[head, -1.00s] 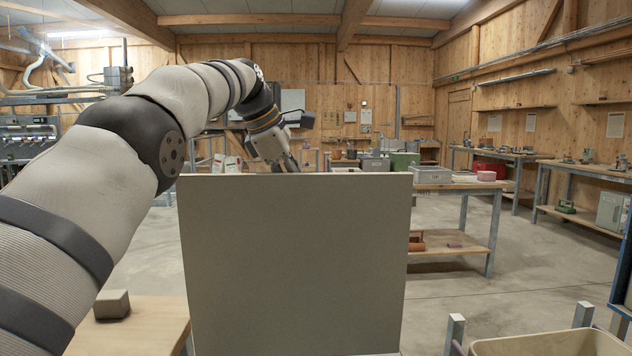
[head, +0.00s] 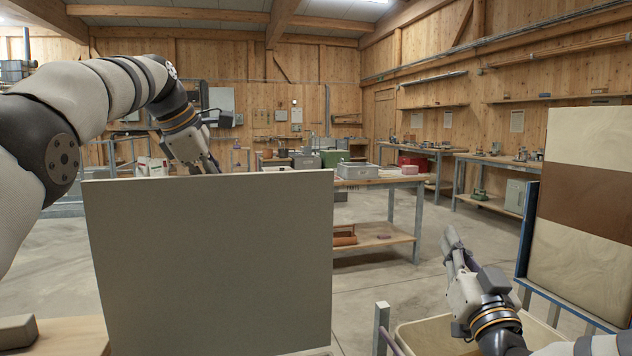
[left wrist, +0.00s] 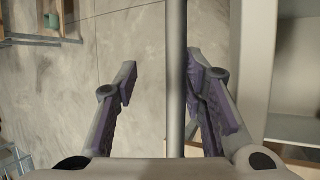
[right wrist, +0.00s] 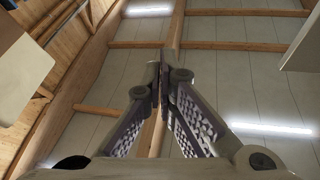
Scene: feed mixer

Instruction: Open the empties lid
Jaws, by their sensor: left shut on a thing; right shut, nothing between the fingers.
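A flat grey panel, which looks like the empties lid (head: 208,265), stands upright in the middle left of the head view. My left gripper (head: 208,166) reaches down behind its top edge from the left; the panel partly hides the fingertips. My right gripper (head: 449,240) is at the lower right, pointing up, apart from the lid. Its fingers meet with nothing between them in the right wrist view (right wrist: 160,85).
A beige open bin (head: 428,335) is below my right gripper. A tall brown-and-cream panel in a blue frame (head: 580,200) stands at the right. A wooden table corner (head: 75,338) with a grey block (head: 16,332) is at the lower left. A workbench (head: 375,180) stands behind, with open floor around it.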

